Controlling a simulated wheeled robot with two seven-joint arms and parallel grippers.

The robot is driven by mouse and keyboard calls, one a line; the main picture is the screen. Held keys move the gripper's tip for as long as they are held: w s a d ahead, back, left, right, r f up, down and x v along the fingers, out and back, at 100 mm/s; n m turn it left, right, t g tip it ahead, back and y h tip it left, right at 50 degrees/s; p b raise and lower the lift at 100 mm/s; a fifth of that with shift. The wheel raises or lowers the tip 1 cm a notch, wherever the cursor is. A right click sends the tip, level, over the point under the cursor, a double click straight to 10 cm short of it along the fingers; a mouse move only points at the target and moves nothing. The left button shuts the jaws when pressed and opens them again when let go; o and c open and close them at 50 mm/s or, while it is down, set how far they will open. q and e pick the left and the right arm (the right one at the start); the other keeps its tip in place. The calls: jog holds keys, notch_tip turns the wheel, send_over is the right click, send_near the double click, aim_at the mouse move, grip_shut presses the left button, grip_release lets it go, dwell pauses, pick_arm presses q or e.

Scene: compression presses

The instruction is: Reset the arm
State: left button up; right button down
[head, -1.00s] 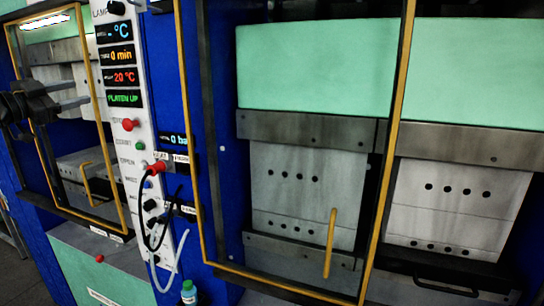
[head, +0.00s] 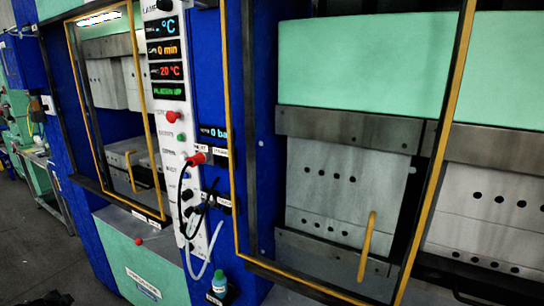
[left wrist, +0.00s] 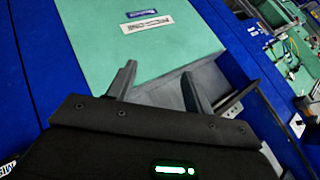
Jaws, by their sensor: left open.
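My left gripper (left wrist: 158,86) shows in the left wrist view with its two dark fingers apart and nothing between them. Beyond the fingers are a mint-green panel (left wrist: 130,55) with a label and blue press framework. In the head view the left gripper's fingers are not visible; only a small dark shape shows at the bottom left edge, and I cannot tell which part it is. My right gripper is in neither view.
The blue press has a white control panel (head: 171,120) with displays, knobs and cables. Yellow-edged door frames (head: 238,130) stand before grey platens (head: 345,185). A bench (head: 45,165) and open floor lie at left.

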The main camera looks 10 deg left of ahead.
pick_arm(q)
jog(key=s+a+f+g+y, duration=0.1)
jog(key=s+a+f+g, duration=0.15)
jog(key=s, duration=0.85)
jog(key=s+a+f+m+g+y, duration=0.15)
jog(key=s+a+f, duration=0.25)
jog(key=s, duration=0.7)
jog(key=s+a+f+g+y, duration=0.1)
jog(key=s+a+f+g, duration=0.2)
jog(key=s, duration=0.9)
jog(key=s+d+f+n+h, duration=0.1)
jog(key=s+d+f+h, duration=0.15)
jog(key=d+f, duration=0.9)
jog(key=s+d+f+n+h, duration=0.1)
jog(key=s+d+f, duration=0.3)
jog(key=d+f, duration=0.7)
jog(key=s+d+f+n+h, duration=0.1)
jog(key=d+f+h, duration=0.2)
jog(key=d, duration=1.6)
jog(key=s+d+f+n+h, duration=0.1)
jog(key=d+f+h, duration=0.15)
jog(key=d, duration=1.65)
notch_tip(320, 180, down, 10)
jog(key=d+b, duration=0.1)
jog(key=b, duration=0.8)
jog(key=shift+s+d+b, duration=0.15)
jog(key=shift+d+b, duration=0.05)
jog(key=shift+b, duration=0.2)
jog(key=shift+y, duration=0.25)
